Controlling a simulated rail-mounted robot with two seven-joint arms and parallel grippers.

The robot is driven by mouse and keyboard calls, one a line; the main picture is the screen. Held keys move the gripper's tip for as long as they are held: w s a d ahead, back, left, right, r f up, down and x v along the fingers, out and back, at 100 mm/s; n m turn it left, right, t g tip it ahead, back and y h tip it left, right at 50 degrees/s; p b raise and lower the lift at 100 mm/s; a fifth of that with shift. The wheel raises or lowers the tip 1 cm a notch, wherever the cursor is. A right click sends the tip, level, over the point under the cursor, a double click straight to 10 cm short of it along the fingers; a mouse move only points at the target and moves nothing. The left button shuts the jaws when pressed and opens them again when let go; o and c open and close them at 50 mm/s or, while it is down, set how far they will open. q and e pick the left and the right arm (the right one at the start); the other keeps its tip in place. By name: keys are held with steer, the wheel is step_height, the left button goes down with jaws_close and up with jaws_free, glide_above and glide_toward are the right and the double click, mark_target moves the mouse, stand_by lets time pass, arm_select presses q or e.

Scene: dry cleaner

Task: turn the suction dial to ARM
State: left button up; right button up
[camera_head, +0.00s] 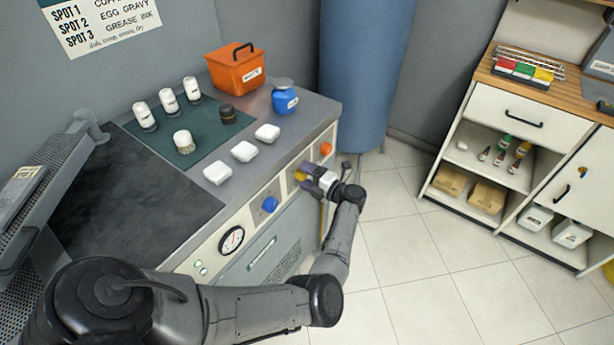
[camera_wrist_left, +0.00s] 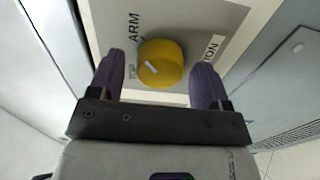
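The yellow suction dial (camera_wrist_left: 166,56) is on a pale panel in the left wrist view, with a white mark on its left part. The labels ARM (camera_wrist_left: 133,27) and TOP (camera_wrist_left: 132,72) are to its left; a label ending in "TION" (camera_wrist_left: 212,48) is to its right. I cannot tell exactly which label the mark points at. In the head view the dial (camera_head: 300,174) is partly hidden by my left gripper (camera_head: 312,180). That gripper is open, its purple fingers on either side of the dial, with gaps visible. My right gripper is not in view.
A blue dial (camera_head: 269,204), a gauge (camera_head: 231,240) and an orange knob (camera_head: 326,148) share the front panel. Above, the worktop holds white dishes (camera_head: 243,151), bottles, a blue jar (camera_head: 285,99) and an orange box (camera_head: 235,70). The tiled floor to the right is clear.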

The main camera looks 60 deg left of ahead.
arm_select(q)
steer(key=v, duration=1.4)
steer(key=shift+s, duration=0.1)
stand_by(0.5)
